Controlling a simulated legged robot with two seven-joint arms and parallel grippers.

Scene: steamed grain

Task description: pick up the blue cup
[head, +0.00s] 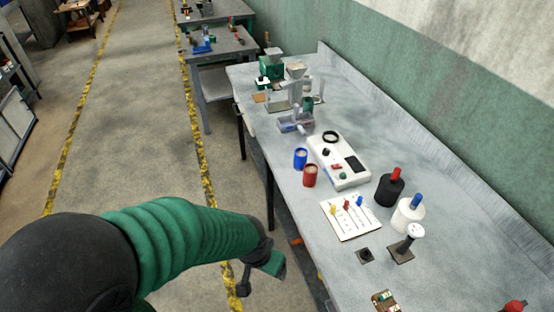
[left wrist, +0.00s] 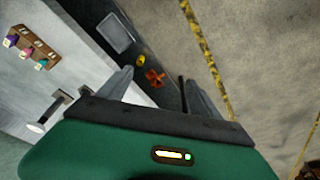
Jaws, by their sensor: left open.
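The blue cup (head: 300,159) stands upright on the grey workbench (head: 345,110), near its left edge, just behind the red cup (head: 310,176). My left gripper (head: 258,276) is low beside the bench's left edge, over the floor, nearer to me than the cup and well apart from it. In the left wrist view its two grey fingers (left wrist: 156,77) are spread with nothing between them. The blue cup does not show clearly in that view. My right gripper is in neither view.
A white device (head: 338,160) is right of the cups. A white board with coloured pegs (head: 350,217), a black bottle (head: 389,188) and a white bottle (head: 407,215) stand nearer. Machines (head: 290,90) fill the far end. The aisle floor (head: 140,110) is clear.

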